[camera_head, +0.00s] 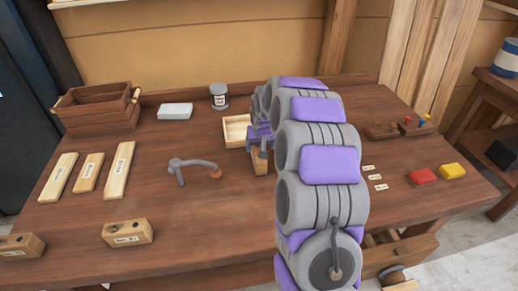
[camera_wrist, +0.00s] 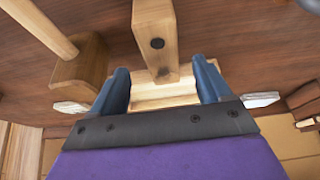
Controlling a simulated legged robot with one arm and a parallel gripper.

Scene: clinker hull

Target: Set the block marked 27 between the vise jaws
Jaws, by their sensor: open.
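My gripper (camera_wrist: 163,86) is open, its two blue-grey fingers spread. In the wrist view a pale wooden block (camera_wrist: 156,22) with a dark round spot reaches toward the gap between them. I cannot tell whether the fingers touch it. In the head view a wooden block (camera_head: 259,162) stands beside my gripper, partly covered by it; no number shows. Two other labelled blocks, one (camera_head: 127,232) at front left and one (camera_head: 22,246) at the left edge, have labels too small to read. A wooden fixture (camera_head: 405,248), perhaps the vise, is at the bench's front edge, partly hidden by my arm.
A pale tray (camera_head: 236,132) lies behind the block. A metal lever tool (camera_head: 190,167), a white slab (camera_head: 175,111), a canister (camera_head: 219,96), a wooden box (camera_head: 98,111) and pale strips (camera_head: 90,173) are left. Red (camera_head: 422,177) and yellow (camera_head: 452,171) pieces are right.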

